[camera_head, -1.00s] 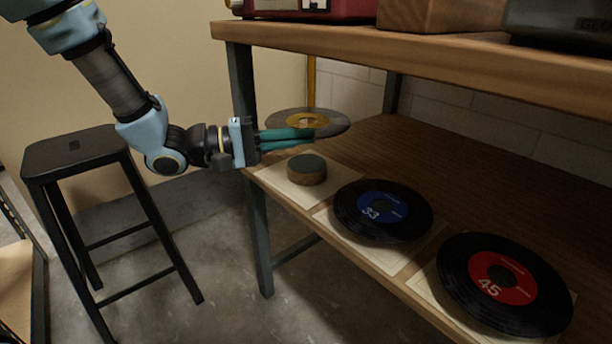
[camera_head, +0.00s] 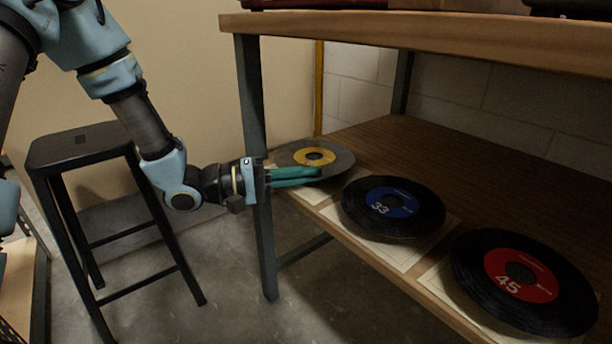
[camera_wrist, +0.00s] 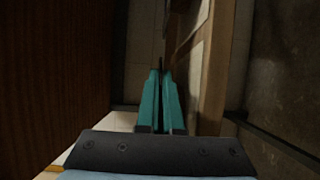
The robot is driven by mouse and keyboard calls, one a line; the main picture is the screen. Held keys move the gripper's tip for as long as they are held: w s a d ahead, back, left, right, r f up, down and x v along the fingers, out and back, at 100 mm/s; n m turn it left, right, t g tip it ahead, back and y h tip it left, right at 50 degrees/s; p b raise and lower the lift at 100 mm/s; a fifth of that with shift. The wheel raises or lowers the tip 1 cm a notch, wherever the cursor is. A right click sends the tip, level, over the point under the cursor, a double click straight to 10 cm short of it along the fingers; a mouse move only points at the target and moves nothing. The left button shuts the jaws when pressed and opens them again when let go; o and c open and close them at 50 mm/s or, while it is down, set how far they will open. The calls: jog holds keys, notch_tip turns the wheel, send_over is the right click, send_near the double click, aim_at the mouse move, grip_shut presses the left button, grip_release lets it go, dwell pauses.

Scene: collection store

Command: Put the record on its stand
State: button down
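The record (camera_head: 342,160), a grey disc with a yellow label, lies about level over the left end of the lower shelf in the head view. My gripper (camera_head: 318,174) has its teal fingers at the record's near edge, closed on it. In the wrist view the fingers (camera_wrist: 161,100) are close together with a thin dark edge between them. The round wooden stand is hidden beneath the record and fingers. Whether the record touches the stand cannot be told. Part of the pale card (camera_head: 310,194) under that spot shows.
A record with a blue label (camera_head: 393,207) and one with a red label (camera_head: 522,282) sit to the right along the lower shelf (camera_head: 480,190). The upper shelf (camera_head: 430,38) hangs above. A shelf post (camera_head: 253,110) and a black stool (camera_head: 80,150) stand left.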

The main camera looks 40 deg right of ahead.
jog(key=c, duration=1.5)
grip_release()
jog(key=shift+f, duration=0.2)
jog(key=o, duration=0.4)
jog(key=shift+r, duration=0.3)
jog(key=p+v, duration=0.2)
jog(key=v, duration=1)
jog(key=shift+f, duration=0.1)
jog(key=shift+s+a, duration=0.1)
